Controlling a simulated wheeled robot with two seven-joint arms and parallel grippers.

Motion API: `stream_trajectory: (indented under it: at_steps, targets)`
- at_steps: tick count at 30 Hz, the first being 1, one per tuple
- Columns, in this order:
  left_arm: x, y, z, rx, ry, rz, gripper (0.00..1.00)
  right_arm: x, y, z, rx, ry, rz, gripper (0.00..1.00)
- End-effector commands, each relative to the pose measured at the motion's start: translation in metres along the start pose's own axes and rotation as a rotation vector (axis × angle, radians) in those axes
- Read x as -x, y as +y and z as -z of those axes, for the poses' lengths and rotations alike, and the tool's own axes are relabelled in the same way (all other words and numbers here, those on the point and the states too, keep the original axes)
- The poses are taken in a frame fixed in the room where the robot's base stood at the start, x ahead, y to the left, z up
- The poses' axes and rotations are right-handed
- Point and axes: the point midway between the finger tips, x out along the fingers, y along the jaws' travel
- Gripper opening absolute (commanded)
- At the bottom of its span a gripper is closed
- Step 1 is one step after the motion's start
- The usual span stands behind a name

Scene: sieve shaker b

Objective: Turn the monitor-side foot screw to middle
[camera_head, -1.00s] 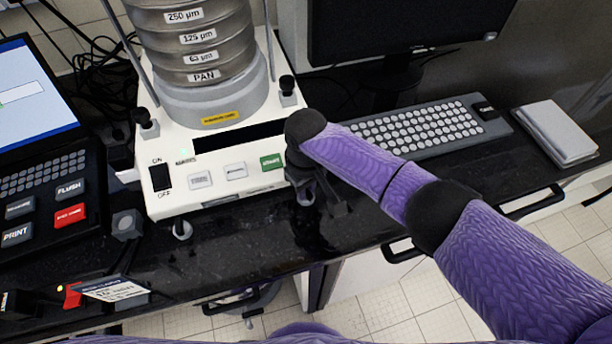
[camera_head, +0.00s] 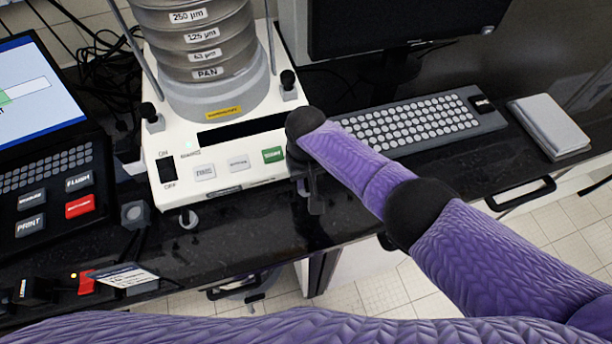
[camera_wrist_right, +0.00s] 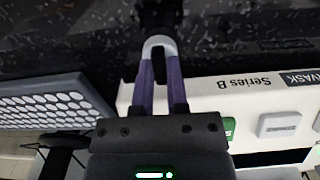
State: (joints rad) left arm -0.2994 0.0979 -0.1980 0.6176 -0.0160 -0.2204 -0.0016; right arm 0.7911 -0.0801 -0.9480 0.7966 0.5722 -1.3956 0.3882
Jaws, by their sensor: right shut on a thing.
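The sieve shaker (camera_head: 222,164) is a white box with a stack of labelled sieves on top. My right gripper (camera_head: 312,200) is at its front right corner, on the monitor side, pointing down. In the right wrist view, my right gripper (camera_wrist_right: 160,65) has its two purple fingers closed on the monitor-side foot screw (camera_wrist_right: 159,41), whose pale grey rounded end shows at the fingertips. In the head view the wrist and gripper hide most of this screw. The other front foot screw (camera_head: 188,219) stands free at the left corner. My left gripper is out of view.
A keyboard (camera_head: 415,124) and monitor (camera_head: 400,28) are right of the shaker, with a grey notebook (camera_head: 549,127) farther right. A control panel (camera_head: 50,190) with screen stands left. The black bench (camera_head: 250,240) is clear in front of the shaker.

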Motion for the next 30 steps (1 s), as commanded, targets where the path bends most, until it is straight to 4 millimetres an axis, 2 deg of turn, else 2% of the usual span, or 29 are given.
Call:
stream_trajectory:
  at_steps: [5,6,8,17,20,24,27,30]
  targets:
    - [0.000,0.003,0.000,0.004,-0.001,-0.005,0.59,0.001,0.000,0.002,0.002,0.006,0.001,0.00]
    - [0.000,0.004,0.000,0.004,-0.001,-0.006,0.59,0.002,0.000,0.002,0.002,0.006,0.001,0.20]
    - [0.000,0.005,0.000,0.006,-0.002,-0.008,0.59,0.001,0.000,0.002,0.002,0.006,0.001,0.32]
    - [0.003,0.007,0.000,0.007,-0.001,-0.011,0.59,0.005,0.000,0.001,0.002,0.004,0.001,0.32]
    - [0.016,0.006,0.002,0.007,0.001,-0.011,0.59,0.026,0.000,0.001,0.003,0.006,0.000,0.32]
    - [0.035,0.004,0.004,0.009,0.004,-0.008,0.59,0.064,0.000,0.001,0.002,0.006,0.002,0.32]
    - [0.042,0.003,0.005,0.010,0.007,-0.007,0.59,0.085,0.000,0.001,0.002,0.006,0.001,0.32]
    - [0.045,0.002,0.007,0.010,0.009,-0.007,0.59,0.097,0.000,0.001,0.003,0.006,0.001,0.32]
